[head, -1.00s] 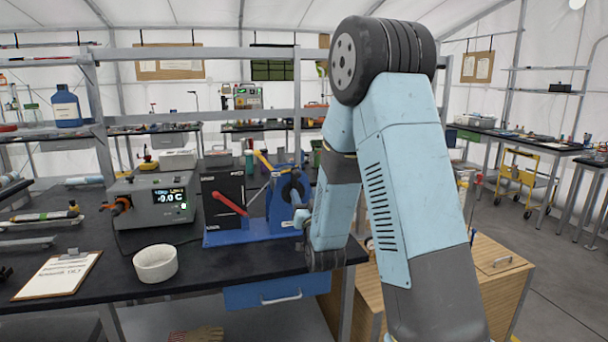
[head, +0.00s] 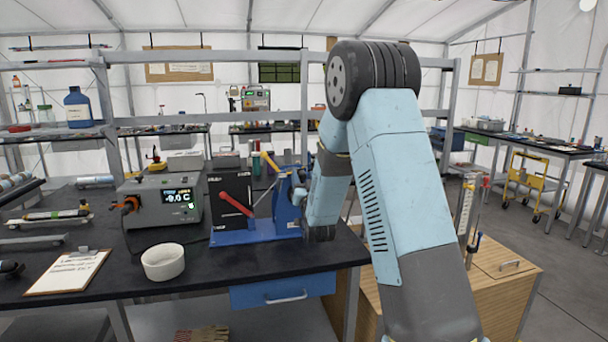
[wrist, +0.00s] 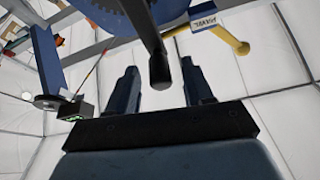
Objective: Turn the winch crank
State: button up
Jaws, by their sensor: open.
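The winch stands on the workbench in the head view, with a blue base (head: 255,233), a black panel (head: 230,200) with a red lever (head: 236,203), and a blue drum frame (head: 285,200). In the wrist view, a dark crank handle (wrist: 157,62) with a rounded end reaches down between the two fingers of my gripper (wrist: 160,78). The fingers are open, one on each side, with a visible gap to the handle. A blue toothed wheel (wrist: 105,15) is above it. In the head view my arm hides the crank side of the winch.
A yellow bar (wrist: 218,28) with a knob is near the right finger in the wrist view. A grey display box (head: 165,205), a white bowl (head: 163,262) and a clipboard (head: 68,272) stand left of the winch. A wooden cabinet (head: 505,290) is at the right.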

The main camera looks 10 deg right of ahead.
jog(key=shift+x, duration=1.4)
grip_shut()
